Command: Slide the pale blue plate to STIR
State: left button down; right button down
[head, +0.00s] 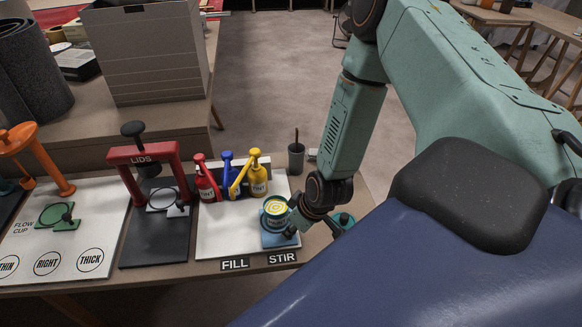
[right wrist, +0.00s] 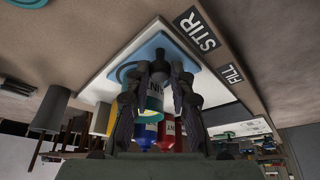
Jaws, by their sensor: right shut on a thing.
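The pale blue plate (head: 268,240) lies at the right end of the white board (head: 225,245), behind the STIR label (head: 282,258). An open tin (head: 277,208) with yellow and pale swirled contents stands on it. My right gripper (head: 294,228) is down at the plate's right side. In the right wrist view the plate (right wrist: 151,42) shows beyond the fingers, which are shut on a dark knob (right wrist: 160,53) at the plate. The fingers partly hide the tin (right wrist: 153,103). My left gripper is not in view.
Red, blue and yellow pump bottles (head: 258,178) stand behind the tin. The FILL label (head: 235,264) is left of STIR. A dark cup (head: 296,158) and a teal round item (head: 343,220) are to the right. The LIDS press (head: 147,165) stands left.

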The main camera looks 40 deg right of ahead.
jog(key=shift+d, duration=0.1)
jog(key=c, duration=1.2)
grip_release()
jog(key=shift+d+f, duration=0.1)
jog(key=shift+d, duration=0.05)
jog(key=shift+a, duration=0.2)
jog(key=shift+d, duration=0.1)
jog(key=shift+s+d+r, duration=0.1)
jog(key=shift+s+r, duration=0.05)
jog(key=shift+r, duration=0.45)
jog(key=shift+v, duration=3.15)
